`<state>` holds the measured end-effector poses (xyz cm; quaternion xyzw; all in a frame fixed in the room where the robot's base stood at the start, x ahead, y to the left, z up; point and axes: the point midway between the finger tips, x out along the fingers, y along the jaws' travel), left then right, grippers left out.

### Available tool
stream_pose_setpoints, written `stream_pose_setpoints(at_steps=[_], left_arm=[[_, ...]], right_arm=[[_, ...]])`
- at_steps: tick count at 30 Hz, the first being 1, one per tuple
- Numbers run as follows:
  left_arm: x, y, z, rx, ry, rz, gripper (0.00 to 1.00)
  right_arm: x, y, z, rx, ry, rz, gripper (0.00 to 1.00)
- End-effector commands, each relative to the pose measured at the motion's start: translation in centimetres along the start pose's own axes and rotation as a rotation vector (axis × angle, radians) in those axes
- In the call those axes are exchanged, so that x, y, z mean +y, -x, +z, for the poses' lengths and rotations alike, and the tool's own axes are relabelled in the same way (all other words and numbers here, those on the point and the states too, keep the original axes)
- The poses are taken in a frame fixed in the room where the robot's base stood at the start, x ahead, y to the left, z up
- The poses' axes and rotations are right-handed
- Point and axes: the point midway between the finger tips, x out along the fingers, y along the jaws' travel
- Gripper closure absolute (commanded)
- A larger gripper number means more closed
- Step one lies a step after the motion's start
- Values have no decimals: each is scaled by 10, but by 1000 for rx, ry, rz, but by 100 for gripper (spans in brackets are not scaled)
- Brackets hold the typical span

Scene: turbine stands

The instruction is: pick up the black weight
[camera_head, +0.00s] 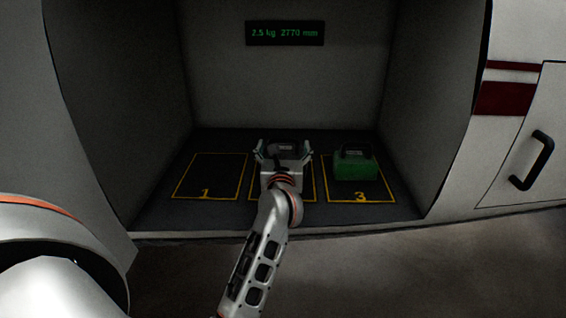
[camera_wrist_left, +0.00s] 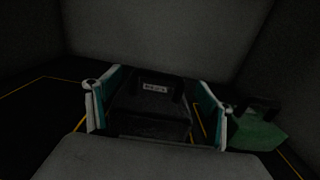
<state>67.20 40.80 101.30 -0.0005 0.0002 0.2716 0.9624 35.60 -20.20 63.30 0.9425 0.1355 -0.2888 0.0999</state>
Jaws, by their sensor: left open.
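The black weight (camera_wrist_left: 150,116) stands on the middle marked square, with a handle and a small pale label on top. In the head view the black weight (camera_head: 286,149) is mostly hidden behind my left gripper (camera_head: 284,152). My left gripper is open, with one finger on each side of the weight. In the left wrist view the fingers of my left gripper (camera_wrist_left: 156,106) flank the weight; I cannot tell whether they touch it. My right gripper does not show.
A green weight (camera_head: 355,167) with a black handle stands on square 3; it also shows in the left wrist view (camera_wrist_left: 256,132). Square 1 (camera_head: 211,176) is empty. Bay walls rise on both sides. A display (camera_head: 285,33) on the back wall reads "2.5 kg 2770 mm".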

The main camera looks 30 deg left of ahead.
Motion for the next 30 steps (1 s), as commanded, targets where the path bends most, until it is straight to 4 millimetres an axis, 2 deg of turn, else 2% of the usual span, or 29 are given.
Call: stream_pose_setpoints(at_steps=[6, 16, 21, 23, 24, 30], left_arm=[[1, -30, 2, -2, -2, 1, 19], [1, -37, 1, -1, -1, 0, 19], [1, -36, 1, -1, -1, 0, 63], [1, -36, 1, -1, -1, 0, 77], [1, -36, 8, -14, -1, 0, 78], [1, -36, 8, -14, -1, 0, 78]], right_arm=[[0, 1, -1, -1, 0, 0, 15], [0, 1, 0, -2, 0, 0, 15], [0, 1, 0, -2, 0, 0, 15], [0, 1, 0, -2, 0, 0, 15], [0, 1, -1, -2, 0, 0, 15], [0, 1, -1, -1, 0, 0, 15]])
